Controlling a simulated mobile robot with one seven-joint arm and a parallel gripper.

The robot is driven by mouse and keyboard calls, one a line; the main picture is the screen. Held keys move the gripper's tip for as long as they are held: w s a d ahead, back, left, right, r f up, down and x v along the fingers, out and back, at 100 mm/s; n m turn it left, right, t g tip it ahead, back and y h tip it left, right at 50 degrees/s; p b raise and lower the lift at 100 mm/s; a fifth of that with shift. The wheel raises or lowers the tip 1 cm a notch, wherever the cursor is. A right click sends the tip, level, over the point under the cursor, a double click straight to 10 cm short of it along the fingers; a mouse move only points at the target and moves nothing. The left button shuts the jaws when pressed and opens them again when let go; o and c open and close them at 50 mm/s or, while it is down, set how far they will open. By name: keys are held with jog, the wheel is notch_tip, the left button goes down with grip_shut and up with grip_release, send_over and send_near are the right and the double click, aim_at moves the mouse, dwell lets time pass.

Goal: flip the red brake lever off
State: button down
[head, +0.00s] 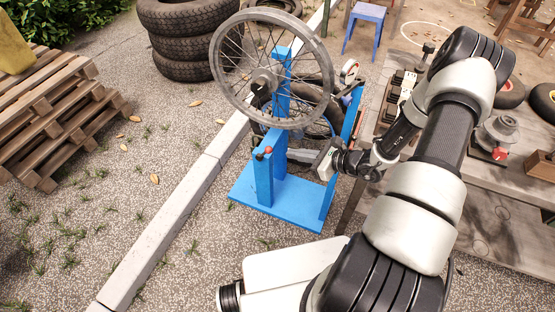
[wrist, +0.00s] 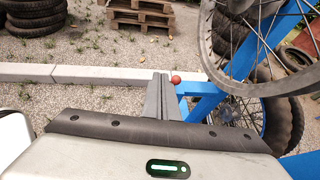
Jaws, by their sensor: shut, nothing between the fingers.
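The red brake lever shows as a small red ball knob (head: 268,150) at the top of a short blue post on the blue wheel stand (head: 262,185). A dark knob (head: 259,157) sits just beside it. In the wrist view the red knob (wrist: 175,80) is just right of the tips of my gripper (wrist: 160,78). The fingers are shut together and empty. In the head view my gripper (head: 320,162) is right of the post, with a gap to the knob. The lever's shaft is mostly hidden, so its angle cannot be told.
A spoked wheel (head: 225,80) stands above the post, close to my gripper. A workbench (head: 485,200) with tools is at the right. Stacked tires (head: 180,70) and pallets (head: 60,110) stand farther left.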

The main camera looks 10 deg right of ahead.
notch_tip(320, 180, down, 10)
jog(key=d+m+t+h+b, duration=0.1)
jog(key=d+m+h, duration=0.1)
jog(key=m, duration=0.3)
jog(key=shift+s+d+f+t, duration=0.25)
jog(key=shift+s+d+t, duration=0.05)
jog(key=shift+d+t, duration=0.1)
jog(key=b, duration=0.4)
send_near(264, 153)
jog(key=f, duration=0.1)
jog(key=shift+w+a+r, duration=0.1)
jog(key=shift+w+a, duration=0.1)
jog(key=shift+w, duration=0.3)
jog(key=shift+w+a, duration=0.2)
jog(key=shift+w, duration=0.25)
jog(key=shift+r+p, duration=0.15)
jog(key=shift+p, duration=0.2)
